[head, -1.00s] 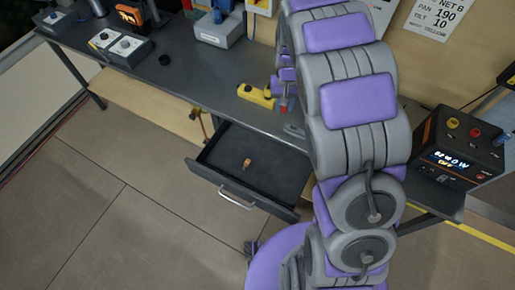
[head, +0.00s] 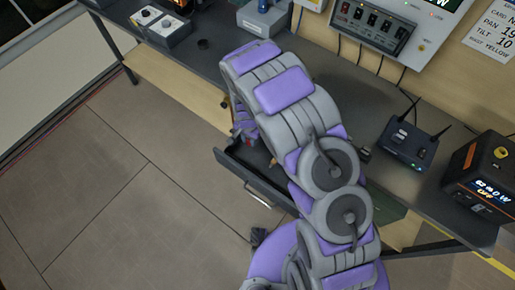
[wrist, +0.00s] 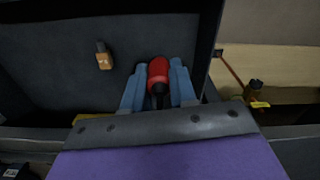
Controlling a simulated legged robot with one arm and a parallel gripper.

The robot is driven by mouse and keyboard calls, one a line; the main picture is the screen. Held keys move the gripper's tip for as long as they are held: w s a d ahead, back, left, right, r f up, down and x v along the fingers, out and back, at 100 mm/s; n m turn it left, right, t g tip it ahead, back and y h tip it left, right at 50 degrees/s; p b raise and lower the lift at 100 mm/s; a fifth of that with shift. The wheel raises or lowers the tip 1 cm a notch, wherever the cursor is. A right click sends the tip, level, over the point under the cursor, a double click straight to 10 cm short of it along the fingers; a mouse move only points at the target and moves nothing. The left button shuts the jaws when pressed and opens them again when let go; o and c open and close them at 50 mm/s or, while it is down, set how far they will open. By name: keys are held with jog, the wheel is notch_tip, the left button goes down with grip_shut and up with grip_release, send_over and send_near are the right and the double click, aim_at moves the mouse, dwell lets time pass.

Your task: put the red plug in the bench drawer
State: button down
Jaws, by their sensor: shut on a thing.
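The red plug (wrist: 158,73) is held between the blue fingers of my gripper (wrist: 159,84) in the wrist view. The bench drawer (head: 257,194) is pulled open below the bench, and my arm covers much of it in the head view. In the wrist view its dark floor (wrist: 60,65) lies behind the plug, and one wall runs just right of my fingers. The plug appears above the drawer, near that wall; its height is hard to tell. My gripper (head: 243,132) is partly hidden behind my arm in the head view.
A small orange-brown item (wrist: 103,57) lies in the drawer. A brass fitting with a yellow tag (wrist: 256,97) is outside the drawer wall. A router (head: 408,145), a power box (head: 482,180) and a grey dial box (head: 162,27) stand on the bench. Floor left of the drawer is clear.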

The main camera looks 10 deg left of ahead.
notch_tip(320, 180, down, 4)
jog(key=shift+f+b, duration=0.25)
jog(key=shift+b, duration=0.1)
jog(key=shift+d+f, duration=0.2)
jog(key=shift+d, duration=0.05)
notch_tip(320, 180, down, 3)
jog(key=shift+d+f+b, duration=0.1)
jog(key=shift+d+b, duration=0.05)
jog(key=shift+b, duration=0.25)
jog(key=shift+a, duration=0.35)
jog(key=c, duration=1.3)
grip_release()
jog(key=shift+c, duration=0.2)
jog(key=o, duration=0.4)
jog(key=shift+d, duration=0.2)
jog(key=shift+o, duration=0.2)
